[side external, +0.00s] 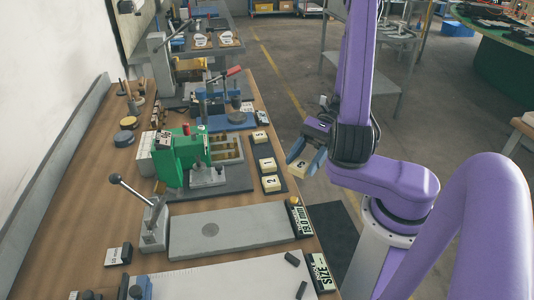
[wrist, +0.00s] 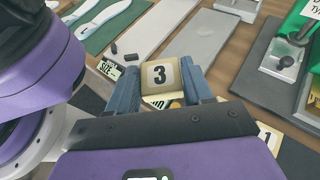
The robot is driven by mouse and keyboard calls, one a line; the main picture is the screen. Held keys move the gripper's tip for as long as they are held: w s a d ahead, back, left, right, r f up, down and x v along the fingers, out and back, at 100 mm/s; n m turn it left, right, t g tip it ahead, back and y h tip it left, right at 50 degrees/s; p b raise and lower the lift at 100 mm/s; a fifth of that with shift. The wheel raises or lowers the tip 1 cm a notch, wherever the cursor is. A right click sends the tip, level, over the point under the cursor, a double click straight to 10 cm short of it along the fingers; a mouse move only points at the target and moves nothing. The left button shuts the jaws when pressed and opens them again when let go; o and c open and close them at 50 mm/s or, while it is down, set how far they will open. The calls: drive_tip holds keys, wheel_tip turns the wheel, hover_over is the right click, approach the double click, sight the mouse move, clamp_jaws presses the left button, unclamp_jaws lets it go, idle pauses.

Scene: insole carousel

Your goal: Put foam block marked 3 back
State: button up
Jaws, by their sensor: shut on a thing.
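The foam block marked 3 (wrist: 161,76) is a cream block with a black 3 on a white label. My gripper (side external: 303,158) is shut on it, with a blue-grey finger on each side in the wrist view. In the side view the block (side external: 300,168) is held up in the air, right of the bench's edge. The blocks marked 1 (side external: 267,164), 2 (side external: 271,183) and 5 (side external: 260,136) lie in a row along the bench's right edge, left of my gripper. A dark strip shows under blocks 1 and 2.
A green machine (side external: 180,157) stands left of the block row. A grey plate with a lever (side external: 235,227) lies in front of it. Size signs (side external: 299,218) stand at the bench's right edge.

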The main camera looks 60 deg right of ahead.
drive_tip(key=w+d+m+t+h, duration=0.2)
drive_tip(key=w+d+m+t, duration=0.1)
drive_tip(key=m+t, duration=0.35)
drive_tip(key=m+t+h, duration=0.5)
drive_tip(key=m+h, duration=0.1)
hover_over(271, 154)
drive_tip(key=shift+w+f, duration=0.1)
drive_tip(key=shift+f, duration=5.85)
drive_tip(key=o, duration=1.1)
drive_tip(key=shift+f, duration=0.15)
